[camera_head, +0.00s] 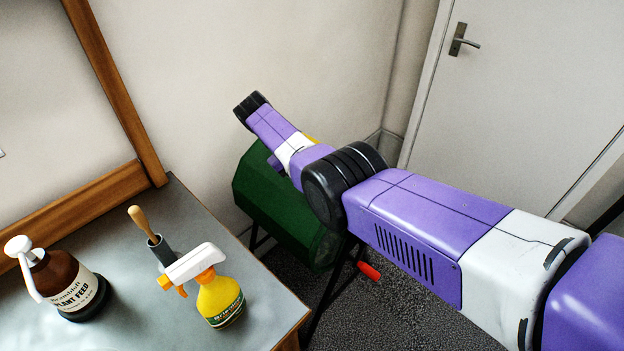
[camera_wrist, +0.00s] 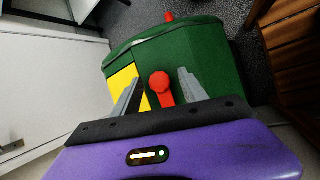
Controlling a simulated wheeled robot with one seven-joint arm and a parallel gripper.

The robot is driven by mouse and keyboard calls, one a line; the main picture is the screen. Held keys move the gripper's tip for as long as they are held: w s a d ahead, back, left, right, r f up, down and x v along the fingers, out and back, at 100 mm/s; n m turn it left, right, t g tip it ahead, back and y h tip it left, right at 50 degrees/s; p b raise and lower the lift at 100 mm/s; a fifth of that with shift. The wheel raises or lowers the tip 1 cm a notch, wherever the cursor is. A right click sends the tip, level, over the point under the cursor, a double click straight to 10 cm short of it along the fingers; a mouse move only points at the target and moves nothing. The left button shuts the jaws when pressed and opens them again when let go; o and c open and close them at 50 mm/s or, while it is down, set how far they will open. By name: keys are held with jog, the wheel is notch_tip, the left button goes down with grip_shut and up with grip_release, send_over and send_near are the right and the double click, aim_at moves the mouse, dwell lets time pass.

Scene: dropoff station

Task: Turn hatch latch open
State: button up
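The red latch (camera_wrist: 160,86), a round knob with a short arm pointing down in the picture, is on the green drum (camera_wrist: 205,48). Beside it is a yellow panel (camera_wrist: 122,84), partly covered by a finger. My gripper (camera_wrist: 159,79) is open, its two grey fingers on either side of the latch with gaps between; I cannot tell how deep they reach. In the head view the green drum (camera_head: 275,206) stands on dark legs, and my arm hides the latch and the gripper.
A red handle (camera_head: 369,271) sticks out low beside the drum. A grey-topped table (camera_head: 130,215) at left holds a brown plant-feed bottle (camera_head: 70,284), a yellow spray bottle (camera_head: 220,300) and a wooden-handled tool (camera_head: 143,224). A white door (camera_head: 530,95) is behind my arm.

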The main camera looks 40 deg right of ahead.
jog(key=b+v, duration=0.2)
jog(key=v, duration=0.5)
jog(key=shift+w+r, duration=0.15)
jog(key=shift+r, duration=0.2)
jog(key=shift+a, duration=0.15)
dwell(0.3)
